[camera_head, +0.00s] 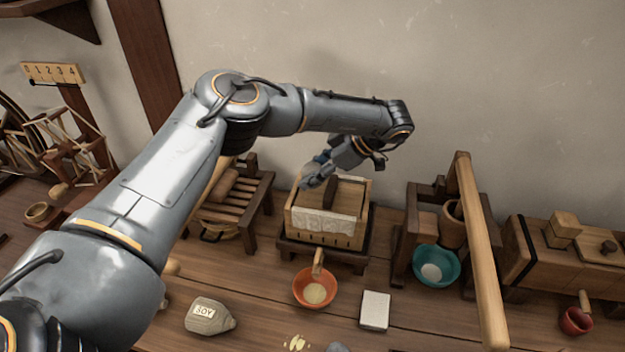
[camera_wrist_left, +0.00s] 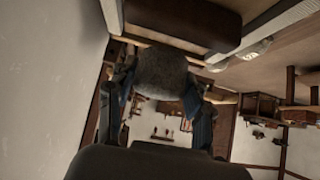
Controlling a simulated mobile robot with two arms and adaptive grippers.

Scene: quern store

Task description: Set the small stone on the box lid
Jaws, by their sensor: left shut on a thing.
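My left gripper (camera_head: 318,172) is over the left part of the wooden box (camera_head: 290,222) in the head view. In the left wrist view its fingers (camera_wrist_left: 162,90) are shut on a rounded grey small stone (camera_wrist_left: 163,70). In the head view the stone is mostly hidden by the gripper. The box lid (camera_head: 352,193) is pale wood with a dark upright handle (camera_head: 330,191), which lies close beside the gripper. I cannot tell whether the stone touches the lid. My right gripper is not in view.
The box stands on a dark stand. A slatted rack (camera_head: 233,197) is left; a long wooden beam (camera_head: 480,250) and teal bowl (camera_head: 449,271) are right.

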